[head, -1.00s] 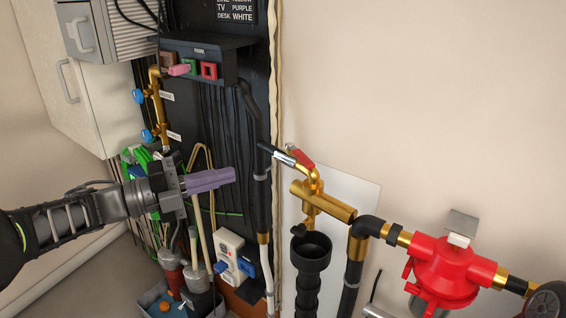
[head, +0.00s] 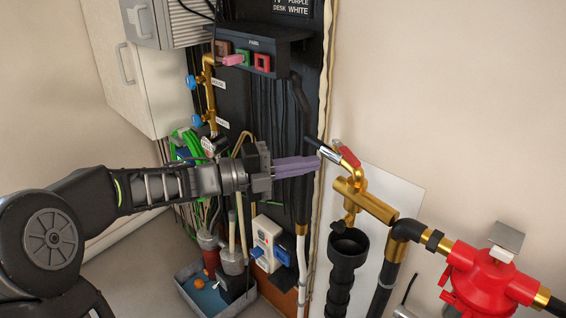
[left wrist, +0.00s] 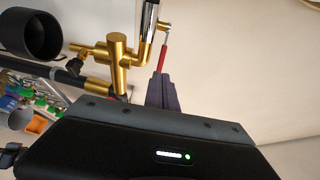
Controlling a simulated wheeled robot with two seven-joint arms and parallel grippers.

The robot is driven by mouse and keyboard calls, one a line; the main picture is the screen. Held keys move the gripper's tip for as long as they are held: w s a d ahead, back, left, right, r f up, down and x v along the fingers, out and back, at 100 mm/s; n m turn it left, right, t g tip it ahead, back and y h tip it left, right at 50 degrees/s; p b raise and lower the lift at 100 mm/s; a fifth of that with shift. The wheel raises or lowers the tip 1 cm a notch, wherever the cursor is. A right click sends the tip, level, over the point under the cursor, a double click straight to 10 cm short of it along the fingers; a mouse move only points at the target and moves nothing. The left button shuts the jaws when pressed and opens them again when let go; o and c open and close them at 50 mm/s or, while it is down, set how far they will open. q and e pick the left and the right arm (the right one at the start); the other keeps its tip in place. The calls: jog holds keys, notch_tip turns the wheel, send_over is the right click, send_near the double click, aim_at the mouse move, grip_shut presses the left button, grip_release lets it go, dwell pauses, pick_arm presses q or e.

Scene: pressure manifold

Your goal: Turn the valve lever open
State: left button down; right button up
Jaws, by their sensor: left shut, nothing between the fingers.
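The valve lever is a short red handle (head: 348,155) on top of the brass valve (head: 362,200), right of the black panel. In the left wrist view the red lever (left wrist: 162,58) points down toward my fingertips, beside a brass tee fitting (left wrist: 118,65). My left gripper (head: 316,164) has purple fingers that are closed together and empty. Its tips are just left of the lever and valve, near the black-and-silver tube end (head: 322,151). In the left wrist view the fingers (left wrist: 161,88) reach close to the lever's lower end; I cannot tell whether they touch. My right gripper is out of view.
A black open cup (head: 348,245) hangs below the valve, with a red regulator (head: 488,282) to the right. The black panel (head: 262,120) carries pipes, hoses and sockets behind my left arm. A tray (head: 222,305) stands lower left. The wall at upper right is bare.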

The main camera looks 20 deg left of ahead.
aim_at(346, 159)
pick_arm(q)
jog(key=p+x, duration=0.1)
jog(key=x, duration=0.4)
jog(key=shift+w+d, duration=0.25)
jog(key=shift+d, duration=0.05)
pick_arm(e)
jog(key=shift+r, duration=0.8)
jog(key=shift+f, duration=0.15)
